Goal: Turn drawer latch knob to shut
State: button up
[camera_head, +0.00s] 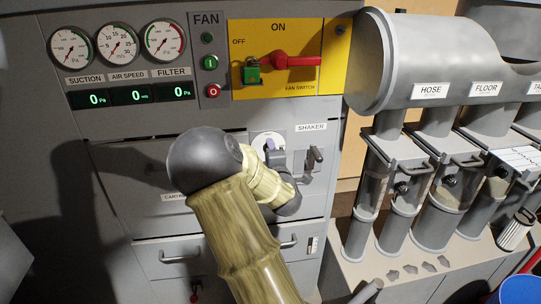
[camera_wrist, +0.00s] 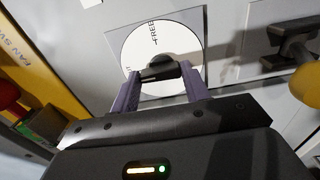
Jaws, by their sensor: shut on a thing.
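The latch knob (camera_wrist: 160,70) is dark, on a round white dial (camera_wrist: 178,45) printed "FREE", with a partly hidden word at its left edge. My gripper (camera_wrist: 158,80) is shut on the knob, one purple finger on each side. In the head view my gripper (camera_head: 275,158) is at the dial (camera_head: 264,139), left of the shaker lever, and hides most of the knob. I cannot tell the knob's exact angle. My arm covers part of the grey drawer fronts (camera_head: 130,165) below the gauges.
The shaker lever (camera_head: 315,157) sticks out close to the right of the dial; it also shows in the wrist view (camera_wrist: 290,50). The yellow fan switch panel (camera_head: 270,80) with a red handle and a green padlock is above. Pipes and hose valves (camera_head: 430,170) stand at right.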

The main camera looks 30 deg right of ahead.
dwell(0.5)
jog(key=o, duration=1)
